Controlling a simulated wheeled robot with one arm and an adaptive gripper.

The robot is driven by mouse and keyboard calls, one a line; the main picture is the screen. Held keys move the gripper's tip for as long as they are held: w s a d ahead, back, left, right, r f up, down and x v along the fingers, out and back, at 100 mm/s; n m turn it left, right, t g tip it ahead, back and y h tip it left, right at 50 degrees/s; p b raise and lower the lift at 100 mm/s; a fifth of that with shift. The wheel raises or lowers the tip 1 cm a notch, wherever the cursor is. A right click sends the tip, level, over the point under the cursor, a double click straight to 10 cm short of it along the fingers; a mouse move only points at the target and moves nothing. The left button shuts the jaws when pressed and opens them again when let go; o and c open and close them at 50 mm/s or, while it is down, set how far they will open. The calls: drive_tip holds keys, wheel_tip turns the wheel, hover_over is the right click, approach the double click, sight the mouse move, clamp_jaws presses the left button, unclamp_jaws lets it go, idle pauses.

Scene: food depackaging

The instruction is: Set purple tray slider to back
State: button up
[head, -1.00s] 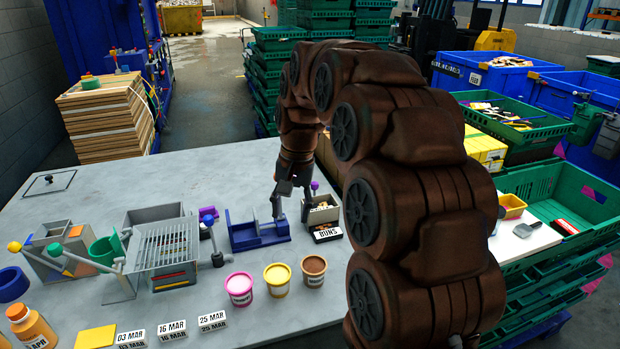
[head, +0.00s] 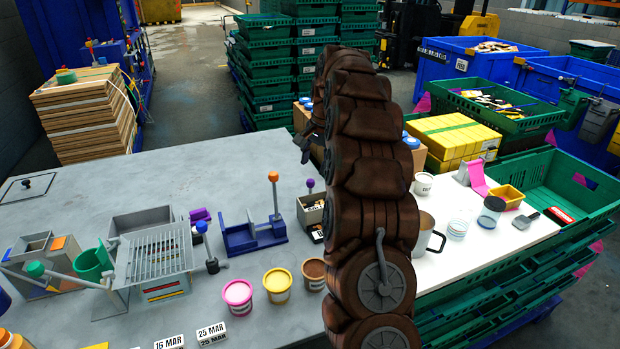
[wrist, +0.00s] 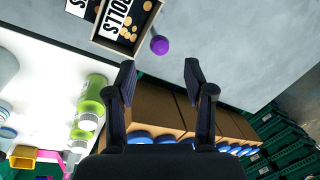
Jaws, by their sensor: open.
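A purple ball knob (head: 310,183) stands at the back of a small grey bin (head: 303,217) on the grey table in the head view. In the wrist view the purple knob (wrist: 159,45) sits beside a tray with a printed label and tan pieces (wrist: 125,25). My gripper (head: 301,150) is behind and above the bin in the head view, partly hidden by my arm. In the wrist view my gripper (wrist: 160,80) has its two fingers spread with nothing between them. The knob lies beyond the fingertips, apart from them.
Brown boxes (wrist: 158,108) with blue round tops lie below the fingers in the wrist view. Pink, yellow and brown tubs (head: 277,285) stand nearer.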

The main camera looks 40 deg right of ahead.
sight(311, 180)
drive_tip(key=shift+w+a+f+p, duration=0.1)
drive_tip(key=shift+w+f+p, duration=0.2)
drive_tip(key=shift+f, duration=0.8)
drive_tip(key=shift+w+a+f+p, duration=0.1)
drive_tip(key=shift+f+p, duration=0.25)
drive_tip(key=shift+f, duration=0.7)
drive_tip(key=shift+w+a+f+p, duration=0.15)
drive_tip(key=shift+f+p, duration=0.2)
drive_tip(key=shift+f, duration=0.75)
drive_tip(key=shift+d, duration=0.1)
clamp_jaws()
